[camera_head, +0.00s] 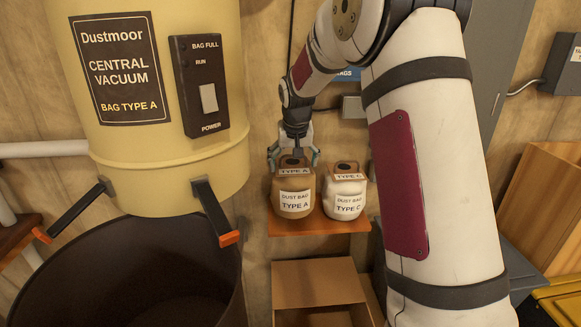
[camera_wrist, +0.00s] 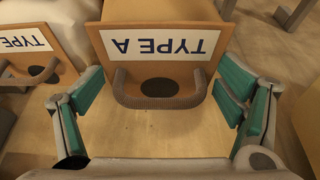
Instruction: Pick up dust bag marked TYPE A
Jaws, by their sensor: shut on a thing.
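The tan dust bag marked TYPE A (camera_head: 293,186) is upright at the left of a small wooden shelf (camera_head: 338,224). It has a cardboard collar with a round dark hole and a handle. I cannot tell whether the bag's base touches the shelf.
A white dust bag marked TYPE C (camera_head: 345,190) stands close to the right. Its collar (camera_wrist: 36,62) is at left in the wrist view. A cream central vacuum (camera_head: 150,165) is at left above a dark bin (camera_head: 130,270). An open cardboard box (camera_head: 318,280) is below the shelf.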

